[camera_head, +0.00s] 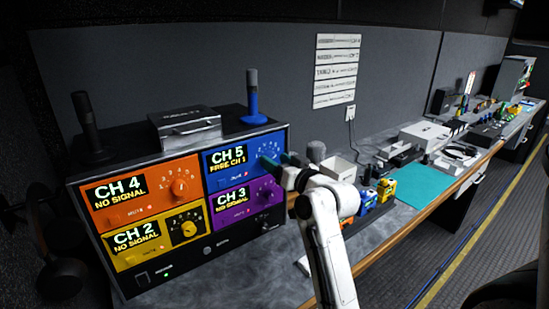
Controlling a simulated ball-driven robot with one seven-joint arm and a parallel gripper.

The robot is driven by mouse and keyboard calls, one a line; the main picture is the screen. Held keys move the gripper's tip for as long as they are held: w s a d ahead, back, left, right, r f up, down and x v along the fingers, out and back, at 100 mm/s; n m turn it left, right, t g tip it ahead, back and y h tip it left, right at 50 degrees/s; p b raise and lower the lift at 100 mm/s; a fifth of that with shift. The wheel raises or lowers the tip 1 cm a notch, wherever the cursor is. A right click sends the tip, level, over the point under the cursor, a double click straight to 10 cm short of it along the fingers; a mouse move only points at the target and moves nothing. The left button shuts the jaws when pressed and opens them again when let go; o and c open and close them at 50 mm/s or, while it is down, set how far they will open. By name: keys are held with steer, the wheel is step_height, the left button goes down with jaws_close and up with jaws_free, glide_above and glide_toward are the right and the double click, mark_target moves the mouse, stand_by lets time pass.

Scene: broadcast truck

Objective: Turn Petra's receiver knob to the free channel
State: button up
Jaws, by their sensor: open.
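A receiver rack (207,248) stands at the left of the bench with colored panels. The orange panel (100,215) reads CH 4 NO SIGNAL, with an orange knob (180,188). The yellow panel (120,257) reads CH 2 NO SIGNAL, with a yellow knob (189,229). The purple panel (222,221) reads CH 3 NO SIGNAL. No name Petra is readable. My gripper (276,160) is open at the blue panel's right side; contact with the knob cannot be told.
A dark microphone (87,122), a metal case (185,127) and a blue microphone (253,98) stand on the rack. Right of my arm are a white box (338,167), yellow and blue packs (370,197) and a teal mat (418,185). The bench's front edge runs rightward.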

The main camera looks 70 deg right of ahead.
steer(key=shift+w+d, duration=0.3)
steer(key=shift+w, duration=0.25)
steer(key=shift+c, duration=0.4)
steer(key=c, duration=1)
steer(key=shift+o, duration=0.2)
steer(key=shift+f+n+b, duration=0.1)
steer(key=shift+n+b, duration=0.25)
steer(key=shift+n, duration=0.05)
steer(key=n+b, duration=1.3)
steer(key=n, duration=1)
steer(key=shift+f+b, duration=0.1)
steer(key=shift+b, duration=0.2)
